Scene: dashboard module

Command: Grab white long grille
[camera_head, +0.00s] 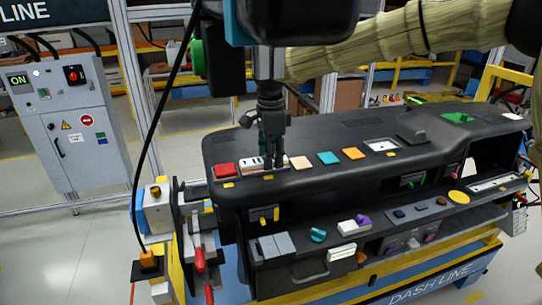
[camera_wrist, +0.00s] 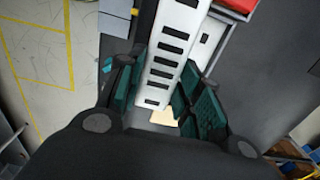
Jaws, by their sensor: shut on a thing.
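The white long grille (camera_wrist: 172,50), a flat strip with a row of dark slots, runs between the teal pads of my gripper (camera_wrist: 158,95) in the wrist view. My gripper is shut on it. In the head view my gripper (camera_head: 272,155) points down over the left part of the dashboard top, and the white grille (camera_head: 251,163) shows just left of the fingers. The fingers hide part of it. I cannot tell from these views whether it is clear of the surface.
The black dashboard (camera_head: 225,147) carries a red block (camera_head: 224,170) at left, and beige (camera_head: 301,163), teal (camera_head: 328,158) and orange (camera_head: 353,153) tiles at right. A lower shelf holds several small parts. A grey control cabinet (camera_head: 68,125) stands at far left.

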